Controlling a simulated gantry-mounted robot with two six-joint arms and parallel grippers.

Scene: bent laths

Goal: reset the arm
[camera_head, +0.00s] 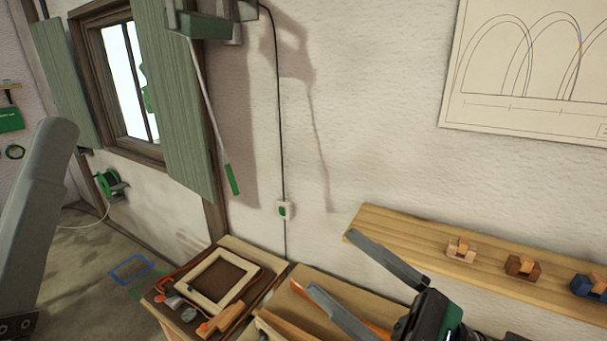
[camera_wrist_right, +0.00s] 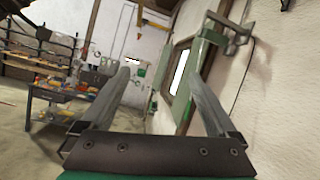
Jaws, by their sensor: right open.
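My right gripper (camera_head: 329,261) is at the lower right of the head view, its two long grey fingers spread apart and pointing up and left. It is empty. In the right wrist view the same gripper (camera_wrist_right: 156,70) shows its fingers wide apart with nothing between them.
Below the right gripper is a wooden bench (camera_head: 285,299). Left of it lies a pale square frame (camera_head: 197,287) among small tools. A wooden shelf (camera_head: 410,237) with small joint blocks runs along the wall. A green-shuttered window (camera_head: 127,80) is at left.

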